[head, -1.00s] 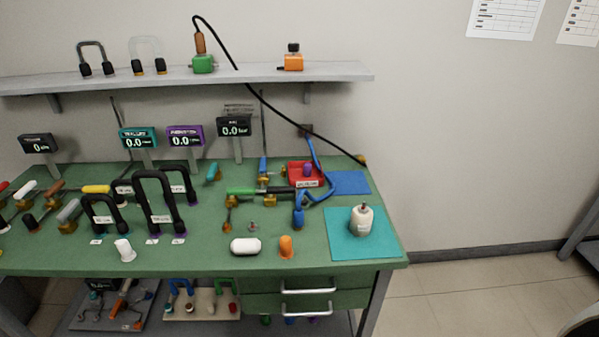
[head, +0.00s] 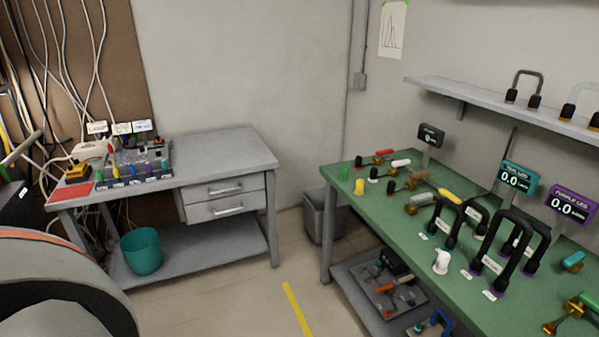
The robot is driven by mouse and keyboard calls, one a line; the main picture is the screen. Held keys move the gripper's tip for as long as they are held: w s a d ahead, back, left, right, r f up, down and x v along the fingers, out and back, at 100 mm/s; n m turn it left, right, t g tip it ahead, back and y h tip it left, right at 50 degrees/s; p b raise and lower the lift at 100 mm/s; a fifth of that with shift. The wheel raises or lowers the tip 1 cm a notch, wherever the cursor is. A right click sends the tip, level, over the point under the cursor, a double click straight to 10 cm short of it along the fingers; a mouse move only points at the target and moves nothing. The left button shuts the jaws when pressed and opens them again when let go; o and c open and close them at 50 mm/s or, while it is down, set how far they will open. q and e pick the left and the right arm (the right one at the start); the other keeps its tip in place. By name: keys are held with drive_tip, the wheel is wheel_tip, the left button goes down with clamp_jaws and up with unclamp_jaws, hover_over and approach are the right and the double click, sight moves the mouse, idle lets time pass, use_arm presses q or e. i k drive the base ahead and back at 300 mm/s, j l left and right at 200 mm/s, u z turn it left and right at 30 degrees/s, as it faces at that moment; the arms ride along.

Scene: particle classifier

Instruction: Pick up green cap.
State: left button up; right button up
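A small green cap (head: 345,173) stands at the far left end of the green workbench (head: 452,287), close to its left edge.
Valves with coloured handles and black U-shaped pipes (head: 494,250) crowd the workbench to the right. A grey bin (head: 324,216) stands on the floor by its left end. A grey side table (head: 232,151) stands further left. Floor is open between the tables.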

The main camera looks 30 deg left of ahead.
sight(344, 170)
drive_tip(key=u, duration=0.8)
drive_tip(key=i+z, duration=0.1)
drive_tip(key=z, duration=0.35)
drive_tip(key=j+z, duration=0.15)
drive_tip(key=z, duration=0.35)
drive_tip(key=i+j+z, duration=0.1)
drive_tip(key=z, duration=0.35)
drive_tip(key=j+z, duration=0.3)
drive_tip(key=j, duration=0.2)
drive_tip(key=i+j+z, duration=0.1)
drive_tip(key=j+z, duration=0.2)
drive_tip(key=j, duration=0.2)
drive_tip(key=j+z, duration=0.3)
drive_tip(key=j, duration=1.15)
drive_tip(key=k+j, duration=0.1)
drive_tip(key=j, duration=0.35)
drive_tip(key=z, duration=0.05)
